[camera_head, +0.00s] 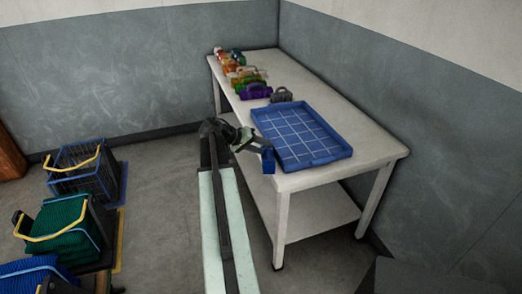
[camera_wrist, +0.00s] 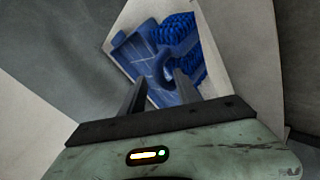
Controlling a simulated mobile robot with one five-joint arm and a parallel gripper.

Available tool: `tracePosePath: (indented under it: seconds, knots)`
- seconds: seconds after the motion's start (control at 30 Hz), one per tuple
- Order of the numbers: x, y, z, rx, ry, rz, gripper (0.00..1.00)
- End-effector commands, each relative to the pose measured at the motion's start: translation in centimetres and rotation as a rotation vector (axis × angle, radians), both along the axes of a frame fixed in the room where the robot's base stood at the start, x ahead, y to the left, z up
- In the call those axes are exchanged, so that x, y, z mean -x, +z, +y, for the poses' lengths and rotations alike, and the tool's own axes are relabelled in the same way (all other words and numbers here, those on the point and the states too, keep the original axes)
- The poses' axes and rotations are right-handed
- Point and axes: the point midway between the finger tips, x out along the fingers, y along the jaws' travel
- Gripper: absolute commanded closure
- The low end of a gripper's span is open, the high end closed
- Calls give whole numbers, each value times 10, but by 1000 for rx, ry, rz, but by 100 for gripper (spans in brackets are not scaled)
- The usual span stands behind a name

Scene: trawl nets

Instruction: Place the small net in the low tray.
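The small net is a small blue bundle (camera_head: 267,160) at the end of my arm, beside the low tray's left edge. In the wrist view its ribbed blue mesh (camera_wrist: 180,28) and a curved handle show just beyond the fingers. My gripper (camera_head: 258,148) appears shut on its handle; the exact contact is hard to see. The low tray (camera_head: 318,159) is blue, shallow and empty, with a pale grid on its floor, at the near end of the table. It also shows in the wrist view (camera_wrist: 122,46), behind the net.
The white table (camera_head: 375,150) has a lower shelf and stands against the wall. Several small coloured bundles, including a purple one (camera_head: 255,91) and a grey one (camera_head: 281,95), line its far left side. Crates with nets (camera_head: 80,172) stand on the floor at left.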

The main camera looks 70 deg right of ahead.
Motion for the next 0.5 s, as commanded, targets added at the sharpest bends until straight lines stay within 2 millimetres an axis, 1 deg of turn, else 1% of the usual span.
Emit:
tracePosePath:
  seconds: [0.27, 0.37, 0.5]
  knots:
    - [-1, 3, 2, 0, 0, 1, 62]
    - [-9, 14, 9, 0, 0, 1, 62]
    - [-28, 38, 28, 0, 2, 2, 62]
